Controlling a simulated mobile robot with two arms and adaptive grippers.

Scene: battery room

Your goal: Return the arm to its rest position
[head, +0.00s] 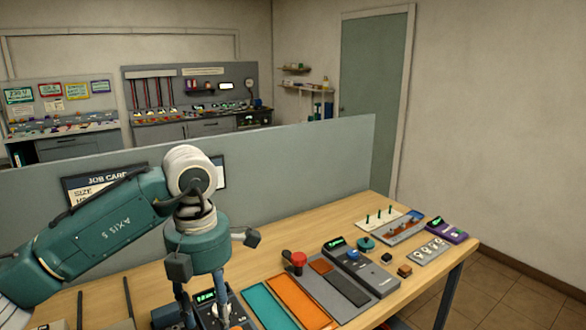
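My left arm comes in from the left, over the near part of the wooden workbench (275,255). Its wrist points down and my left gripper (203,308) hangs above a dark device with a small green-lit display (205,297) near the lower edge of the head view. Two finger links show below the wrist, but the fingertips are hidden or cut off, so I cannot see whether they hold anything. My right gripper is not in view.
A teal tray (268,306), an orange tray (300,302) and a grey panel with a red knob (298,260) lie right of the gripper. Meters and small parts fill the bench's right end. A grey partition (300,165) stands behind, bearing a job card (95,185).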

